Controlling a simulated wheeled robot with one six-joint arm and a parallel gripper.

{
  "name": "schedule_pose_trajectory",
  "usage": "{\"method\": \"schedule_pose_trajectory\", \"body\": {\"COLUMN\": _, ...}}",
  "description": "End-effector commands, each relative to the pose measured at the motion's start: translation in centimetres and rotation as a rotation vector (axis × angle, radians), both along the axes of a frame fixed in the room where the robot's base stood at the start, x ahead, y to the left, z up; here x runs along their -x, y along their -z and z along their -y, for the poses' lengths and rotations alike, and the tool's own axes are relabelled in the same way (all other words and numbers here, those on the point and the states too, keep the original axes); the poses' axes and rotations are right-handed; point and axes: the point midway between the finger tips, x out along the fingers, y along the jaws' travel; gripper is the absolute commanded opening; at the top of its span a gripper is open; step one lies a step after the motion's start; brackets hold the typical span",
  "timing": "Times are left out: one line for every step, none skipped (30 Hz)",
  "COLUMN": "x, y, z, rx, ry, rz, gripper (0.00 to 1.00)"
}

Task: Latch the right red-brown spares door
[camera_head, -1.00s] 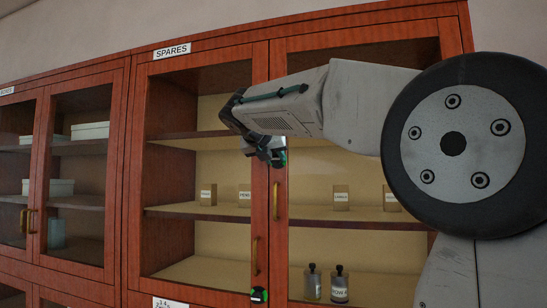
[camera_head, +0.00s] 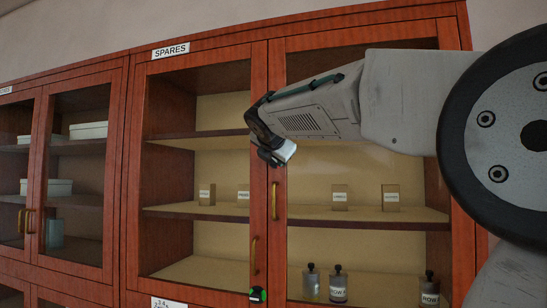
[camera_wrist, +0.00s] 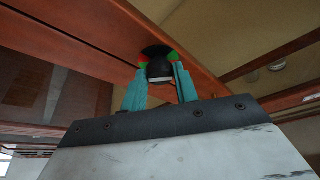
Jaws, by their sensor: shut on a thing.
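The right red-brown spares door (camera_head: 280,245) has a glazed front and a brass handle (camera_head: 275,200). It looks flush with the left spares door (camera_head: 260,75). My gripper (camera_head: 272,160) is at the door's inner stile, above that handle. In the wrist view, my gripper's teal fingers (camera_wrist: 158,78) are shut on a black knob (camera_wrist: 159,69) on the red-brown wood. Green patches, and a little red, show beside the knob at the fingertips. My wrist hides the knob in the head view, and I cannot tell its exact turn.
A black and green knob (camera_head: 258,295) sits low on the left door, below its brass handle (camera_head: 254,256). Small boxes (camera_head: 340,198) and bottles (camera_head: 338,285) stand on shelves behind the glass. Another glazed cabinet (camera_head: 80,160) adjoins on the left.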

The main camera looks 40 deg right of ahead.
Motion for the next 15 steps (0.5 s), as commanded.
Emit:
{"method": "schedule_pose_trajectory", "body": {"x": 0.13, "y": 0.00, "z": 0.10, "rx": -0.027, "ry": 0.001, "rz": 0.035, "gripper": 0.07}}
{"method": "schedule_pose_trajectory", "body": {"x": 0.14, "y": 0.00, "z": 0.12, "rx": -0.044, "ry": 0.001, "rz": 0.059, "gripper": 0.07}}
{"method": "schedule_pose_trajectory", "body": {"x": 0.14, "y": 0.06, "z": 0.13, "rx": -0.067, "ry": 0.001, "rz": 0.087, "gripper": 0.07}}
{"method": "schedule_pose_trajectory", "body": {"x": 0.15, "y": 0.10, "z": 0.13, "rx": -0.085, "ry": 0.001, "rz": 0.110, "gripper": 0.07}}
{"method": "schedule_pose_trajectory", "body": {"x": 0.16, "y": 0.10, "z": 0.13, "rx": -0.103, "ry": 0.001, "rz": 0.133, "gripper": 0.07}}
{"method": "schedule_pose_trajectory", "body": {"x": 0.19, "y": 0.09, "z": 0.14, "rx": -0.126, "ry": 0.000, "rz": 0.163, "gripper": 0.07}}
{"method": "schedule_pose_trajectory", "body": {"x": 0.21, "y": 0.11, "z": 0.14, "rx": -0.144, "ry": 0.001, "rz": 0.186, "gripper": 0.07}}
{"method": "schedule_pose_trajectory", "body": {"x": 0.23, "y": 0.16, "z": 0.16, "rx": -0.161, "ry": 0.001, "rz": 0.207, "gripper": 0.07}}
{"method": "schedule_pose_trajectory", "body": {"x": 0.23, "y": 0.16, "z": 0.19, "rx": -0.185, "ry": 0.001, "rz": 0.238, "gripper": 0.07}}
{"method": "schedule_pose_trajectory", "body": {"x": 0.24, "y": 0.19, "z": 0.20, "rx": -0.202, "ry": 0.001, "rz": 0.260, "gripper": 0.07}}
{"method": "schedule_pose_trajectory", "body": {"x": 0.24, "y": 0.22, "z": 0.21, "rx": -0.218, "ry": 0.000, "rz": 0.282, "gripper": 0.07}}
{"method": "schedule_pose_trajectory", "body": {"x": 0.24, "y": 0.29, "z": 0.21, "rx": -0.241, "ry": 0.000, "rz": 0.311, "gripper": 0.07}}
{"method": "schedule_pose_trajectory", "body": {"x": 0.25, "y": 0.30, "z": 0.20, "rx": -0.260, "ry": 0.000, "rz": 0.333, "gripper": 0.07}}
{"method": "schedule_pose_trajectory", "body": {"x": 0.26, "y": 0.28, "z": 0.20, "rx": -0.276, "ry": 0.000, "rz": 0.355, "gripper": 0.07}}
{"method": "schedule_pose_trajectory", "body": {"x": 0.27, "y": 0.34, "z": 0.20, "rx": -0.298, "ry": 0.000, "rz": 0.383, "gripper": 0.07}}
